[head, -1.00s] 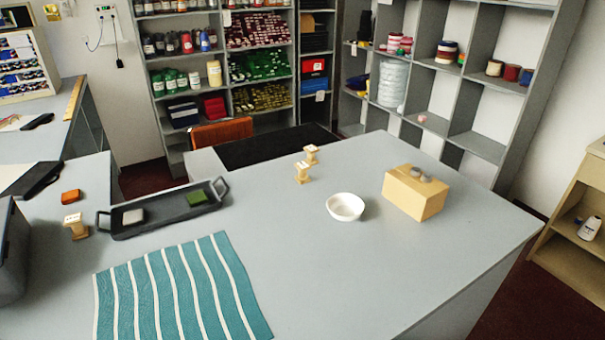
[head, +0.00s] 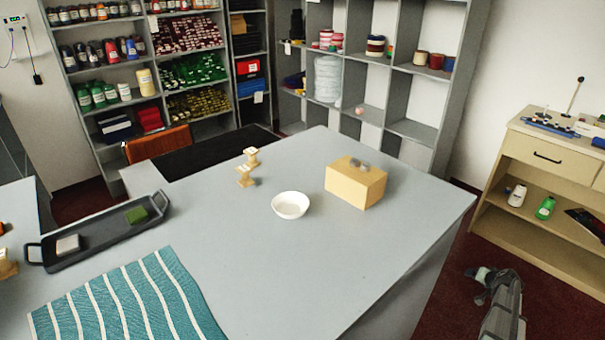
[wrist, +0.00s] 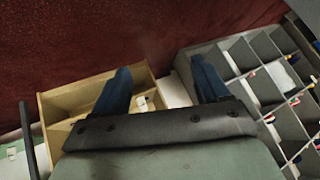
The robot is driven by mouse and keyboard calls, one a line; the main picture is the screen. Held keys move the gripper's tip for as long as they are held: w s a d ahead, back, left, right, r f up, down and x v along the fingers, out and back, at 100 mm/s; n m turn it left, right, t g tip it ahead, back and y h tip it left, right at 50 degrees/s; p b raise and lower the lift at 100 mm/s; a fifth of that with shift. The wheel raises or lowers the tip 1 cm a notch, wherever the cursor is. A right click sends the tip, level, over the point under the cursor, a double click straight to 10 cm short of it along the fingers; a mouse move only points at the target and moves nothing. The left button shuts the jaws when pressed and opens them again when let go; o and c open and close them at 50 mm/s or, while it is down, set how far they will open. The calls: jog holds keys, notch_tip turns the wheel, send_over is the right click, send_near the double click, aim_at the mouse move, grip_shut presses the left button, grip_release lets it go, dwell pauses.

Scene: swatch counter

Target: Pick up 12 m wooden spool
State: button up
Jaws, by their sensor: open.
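Two small pale wooden spools stand close together on the grey table, left of the white bowl in the head view: a farther one (head: 251,155) and a nearer one (head: 244,176). A third wooden spool (head: 7,268) is cut off at the left edge. Their labels are too small to read, so I cannot tell which is 12 m. My gripper shows its two blue fingers spread apart with nothing between them in the wrist view (wrist: 163,82). It is over the floor, far from the spools; my arm shows at lower right in the head view.
On the table (head: 300,270) are a white bowl (head: 291,206), a cardboard box (head: 356,186) with grey pieces on top, a dark tray (head: 100,244) and a striped teal cloth (head: 125,303). A wooden cabinet (head: 545,190) stands at right. The table's right front is clear.

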jog(key=w+a+r+m+t, duration=0.15)
jog(key=w+r, duration=0.45)
jog(key=r, duration=0.6)
jog(key=w+r+m+t, duration=0.15)
jog(key=w+r, duration=0.45)
jog(key=r, duration=0.6)
jog(key=w+r+t, duration=0.2)
jog(key=w+r, duration=0.5)
jog(key=r, duration=0.5)
jog(key=w+a+r+y, duration=0.1)
jog(key=w+a+r, duration=0.2)
jog(key=a, duration=0.4)
jog(key=w+a+r+n+t+y, duration=0.1)
jog(key=w+a+r, duration=0.25)
jog(key=a, duration=0.45)
jog(key=w+a+r+y, duration=0.1)
jog(key=w+a+r, duration=0.25)
jog(key=a, duration=0.35)
jog(key=a+n+y, duration=0.2)
jog(key=a, duration=0.9)
jog(key=n+g+h, duration=0.1)
jog(key=n+g, duration=1)
jog(key=n, duration=0.4)
send_near(244, 169)
jog(key=x, duration=0.7)
jog(key=shift+w+d+f, duration=0.15)
jog(key=shift+w, duration=0.1)
jog(key=shift+x, duration=2.65)
jog(key=shift+s, duration=0.1)
